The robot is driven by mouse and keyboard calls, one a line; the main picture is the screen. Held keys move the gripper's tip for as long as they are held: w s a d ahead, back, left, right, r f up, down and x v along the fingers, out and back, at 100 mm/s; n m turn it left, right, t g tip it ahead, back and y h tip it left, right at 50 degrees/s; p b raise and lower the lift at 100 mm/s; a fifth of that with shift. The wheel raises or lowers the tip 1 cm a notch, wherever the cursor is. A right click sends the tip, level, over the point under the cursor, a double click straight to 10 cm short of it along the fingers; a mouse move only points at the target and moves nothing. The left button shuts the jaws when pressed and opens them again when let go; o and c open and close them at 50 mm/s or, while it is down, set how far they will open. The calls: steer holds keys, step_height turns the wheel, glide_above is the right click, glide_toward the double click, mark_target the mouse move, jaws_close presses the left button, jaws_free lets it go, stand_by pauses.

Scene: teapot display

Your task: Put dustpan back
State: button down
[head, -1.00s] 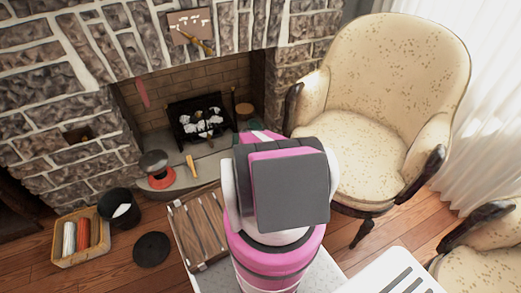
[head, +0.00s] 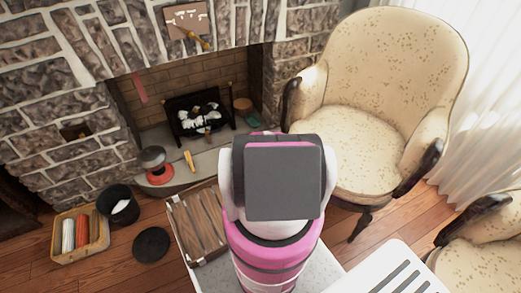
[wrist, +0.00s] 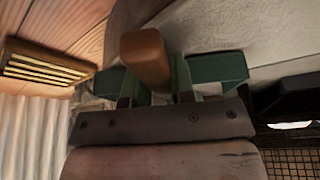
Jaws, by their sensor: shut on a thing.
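My gripper (wrist: 155,78) shows in the wrist view with green fingers on both sides of a rounded brown handle-like piece (wrist: 147,55). It is shut on this piece. Only the end of the piece shows clearly, so I cannot tell whether it belongs to the dustpan. In the head view my arm hides most of the gripper and what it holds; a small green part shows just above the arm, beside the hearth. No dustpan is plainly recognisable in the head view.
The fireplace grate (head: 199,112) stands at the back. A yellow-handled tool (head: 189,160) and a red-and-dark round object (head: 156,166) are on the hearth. A basket (head: 80,232), black bucket (head: 118,204) and wooden crate (head: 197,225) are left. An armchair (head: 375,95) stands right.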

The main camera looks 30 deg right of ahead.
steer(key=shift+f, duration=0.2)
steer(key=c, duration=1)
jaws_free()
steer(key=shift+o, duration=0.2)
steer(key=shift+r, duration=0.15)
steer(key=v, duration=1.2)
steer(key=s+a+r+n+g+y, duration=0.1)
steer(key=s+a+r+n+g, duration=0.1)
steer(key=a+r, duration=1.3)
steer(key=s+a+r+n+g+y, duration=0.1)
steer(key=s+a+r, duration=0.4)
steer(key=a+r, duration=1)
steer(key=a+n+g, duration=0.1)
steer(key=a+n, duration=0.1)
steer(key=a, duration=0.1)
steer(key=shift+s+r, duration=0.15)
